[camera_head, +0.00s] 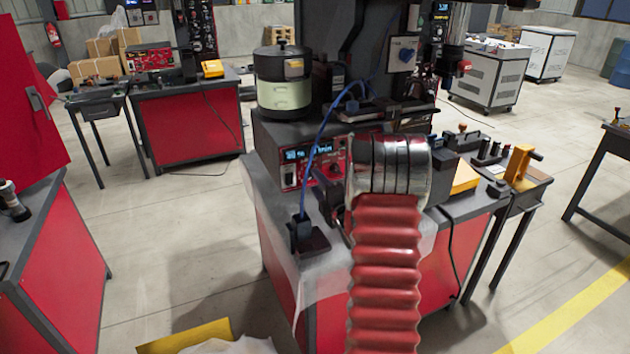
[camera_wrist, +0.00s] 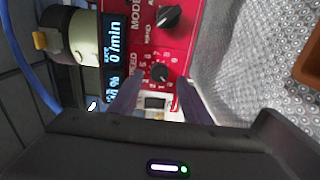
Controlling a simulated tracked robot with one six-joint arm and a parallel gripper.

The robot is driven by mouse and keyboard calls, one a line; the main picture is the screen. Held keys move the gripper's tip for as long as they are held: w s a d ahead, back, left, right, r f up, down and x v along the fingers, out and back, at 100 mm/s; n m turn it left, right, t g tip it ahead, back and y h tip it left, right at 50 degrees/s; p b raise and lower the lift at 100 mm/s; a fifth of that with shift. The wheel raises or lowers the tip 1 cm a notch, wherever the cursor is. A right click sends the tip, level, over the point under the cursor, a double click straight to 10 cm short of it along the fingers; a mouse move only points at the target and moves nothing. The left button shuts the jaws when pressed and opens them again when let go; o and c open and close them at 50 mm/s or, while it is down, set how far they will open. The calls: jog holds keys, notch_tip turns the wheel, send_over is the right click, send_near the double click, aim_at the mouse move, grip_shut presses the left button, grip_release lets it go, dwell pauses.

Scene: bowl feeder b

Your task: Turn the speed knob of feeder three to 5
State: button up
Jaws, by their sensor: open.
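In the wrist view a red control panel (camera_wrist: 137,45) carries a small black speed knob (camera_wrist: 159,73) inside a ring of printed numbers. The number it points at is too small to read. My gripper (camera_wrist: 159,84) is open, with one finger on each side just below the knob in the picture; I cannot tell whether they touch it. A larger black mode knob (camera_wrist: 168,17) sits above. A lit display (camera_wrist: 115,50) on the left reads "0/min" and a "%" value. In the head view the panel (camera_head: 312,166) is partly hidden by my arm. No feeder number is readable.
A feeder bowl (camera_head: 283,90) stands on the panel's housing. A blue cable (camera_head: 318,140) runs down in front of the panel. Floor is open to the left.

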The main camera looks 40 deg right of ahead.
aim_at(310, 175)
jog(key=shift+x, duration=1.4)
jog(key=c, duration=1)
jog(key=shift+f, duration=0.1)
jog(key=shift+c, duration=0.2)
